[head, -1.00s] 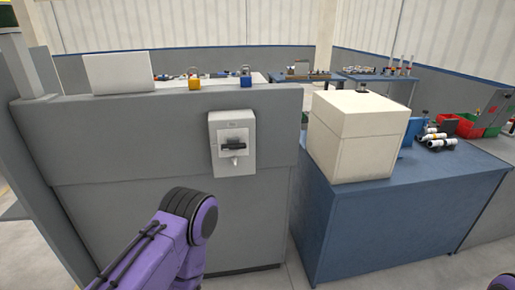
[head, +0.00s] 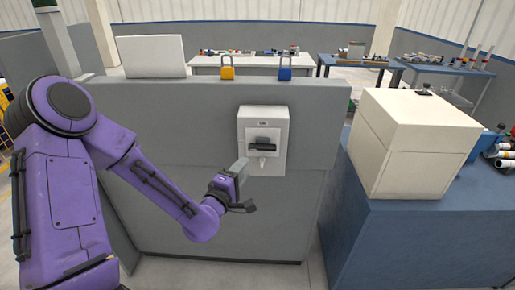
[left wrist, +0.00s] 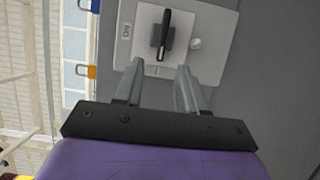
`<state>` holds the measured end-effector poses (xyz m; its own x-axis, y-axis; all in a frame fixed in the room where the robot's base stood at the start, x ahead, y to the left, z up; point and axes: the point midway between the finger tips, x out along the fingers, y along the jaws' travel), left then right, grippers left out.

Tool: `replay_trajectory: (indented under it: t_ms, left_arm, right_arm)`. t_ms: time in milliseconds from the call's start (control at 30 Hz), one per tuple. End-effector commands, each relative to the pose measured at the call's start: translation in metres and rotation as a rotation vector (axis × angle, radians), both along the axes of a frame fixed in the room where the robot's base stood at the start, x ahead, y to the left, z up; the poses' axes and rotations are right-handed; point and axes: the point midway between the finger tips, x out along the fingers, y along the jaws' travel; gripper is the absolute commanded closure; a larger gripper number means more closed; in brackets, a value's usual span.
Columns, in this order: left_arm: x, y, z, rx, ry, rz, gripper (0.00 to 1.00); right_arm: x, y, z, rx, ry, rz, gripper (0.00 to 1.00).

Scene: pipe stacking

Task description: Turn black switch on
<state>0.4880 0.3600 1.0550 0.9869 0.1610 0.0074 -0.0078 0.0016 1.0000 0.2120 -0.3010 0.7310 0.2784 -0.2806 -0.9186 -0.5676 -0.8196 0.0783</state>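The black switch handle (head: 262,145) lies level, side to side, on a light grey switch box (head: 246,120) fixed to a grey panel. In the left wrist view the handle (left wrist: 163,35) is seen close up, beyond the fingertips, on its pale box (left wrist: 212,22). My left gripper (head: 241,188) is just below and left of the box in the head view. Its two fingers (left wrist: 160,82) are spread apart with nothing between them, and the handle is apart from them. My right gripper is not in view.
A yellow padlock (head: 228,73) and a blue padlock (head: 285,74) stand on the panel's top ledge, beside a white flat board (head: 154,56). A big cream box (head: 410,145) stands on a blue bench (head: 400,245) to the right. The panel front around the switch is clear.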

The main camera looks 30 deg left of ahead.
Motion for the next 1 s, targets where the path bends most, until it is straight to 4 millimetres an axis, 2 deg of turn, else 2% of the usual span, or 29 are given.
replay_trajectory:
  t_ms: [300, 433, 600, 833, 867, 900, 967, 1000]
  left_arm:
    - [0.065, 0.009, 0.004, 0.002, -0.004, -0.003, 0.60]
    - [0.088, 0.013, 0.003, 0.001, -0.003, -0.003, 0.60]
    - [0.102, 0.015, 0.002, 0.002, -0.003, -0.004, 0.60]
    - [0.103, 0.015, 0.001, 0.002, -0.003, -0.004, 0.60]
    - [0.103, 0.015, 0.001, 0.002, -0.003, -0.004, 0.67]
    - [0.103, 0.015, 0.001, 0.002, -0.003, -0.004, 0.80]
    - [0.103, 0.015, 0.001, 0.002, -0.003, -0.004, 0.99]
    - [0.103, 0.015, 0.001, 0.002, -0.003, -0.004, 1.00]
  right_arm:
    - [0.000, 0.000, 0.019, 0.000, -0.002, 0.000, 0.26]
    - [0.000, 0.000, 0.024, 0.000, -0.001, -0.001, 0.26]
    - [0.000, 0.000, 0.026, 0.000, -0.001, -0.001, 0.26]
    - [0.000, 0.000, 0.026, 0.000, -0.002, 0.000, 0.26]
    - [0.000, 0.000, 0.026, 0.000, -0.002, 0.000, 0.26]
    - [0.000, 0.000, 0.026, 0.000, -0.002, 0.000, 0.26]
    - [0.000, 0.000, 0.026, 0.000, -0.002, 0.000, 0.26]
    - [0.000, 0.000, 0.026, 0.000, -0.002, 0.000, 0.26]
